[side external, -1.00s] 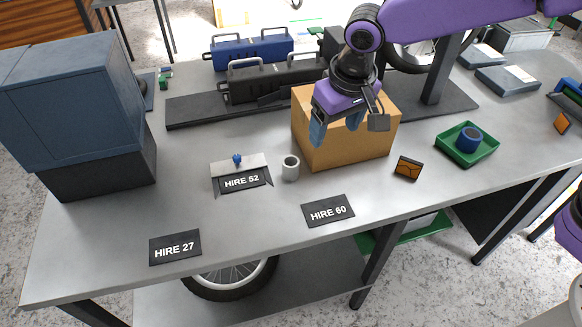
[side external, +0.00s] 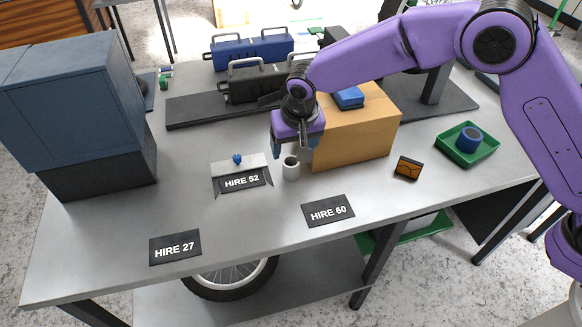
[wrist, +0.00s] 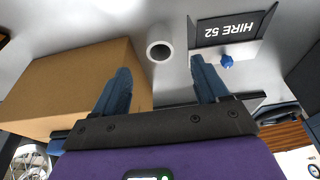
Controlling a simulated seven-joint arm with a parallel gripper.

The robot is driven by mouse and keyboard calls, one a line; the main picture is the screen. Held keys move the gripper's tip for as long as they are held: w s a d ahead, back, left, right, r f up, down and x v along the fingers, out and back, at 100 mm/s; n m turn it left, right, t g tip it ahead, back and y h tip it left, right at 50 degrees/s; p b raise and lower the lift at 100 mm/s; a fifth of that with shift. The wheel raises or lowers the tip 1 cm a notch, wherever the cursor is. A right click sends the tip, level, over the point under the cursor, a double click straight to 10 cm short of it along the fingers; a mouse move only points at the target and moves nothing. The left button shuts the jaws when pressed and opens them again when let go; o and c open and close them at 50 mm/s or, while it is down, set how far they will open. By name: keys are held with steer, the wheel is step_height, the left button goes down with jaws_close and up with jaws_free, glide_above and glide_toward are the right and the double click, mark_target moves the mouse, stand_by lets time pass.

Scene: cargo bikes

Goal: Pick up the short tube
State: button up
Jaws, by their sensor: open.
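The short tube (side external: 291,170) is a light grey hollow cylinder standing upright on the grey bench, between the HIRE 52 plate and the cardboard box. In the wrist view the tube (wrist: 160,49) shows its open top, ahead of the fingertips and between their lines. My gripper (side external: 291,152) is open and empty, just above and behind the tube in the side view. Its two blue fingers also show in the wrist view (wrist: 160,75), apart from the tube.
The cardboard box (side external: 355,135) stands close at the right, with a blue item (side external: 348,98) on top. The HIRE 52 plate (side external: 241,181) and a blue knob (side external: 237,159) are at the left. The HIRE 60 plate (side external: 328,211) lies in front. A green tray (side external: 485,151) is far right.

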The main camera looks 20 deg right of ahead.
mark_target(291, 162)
steer(key=x, duration=0.9)
steer(key=shift+f, duration=0.1)
steer(key=c, duration=1.3)
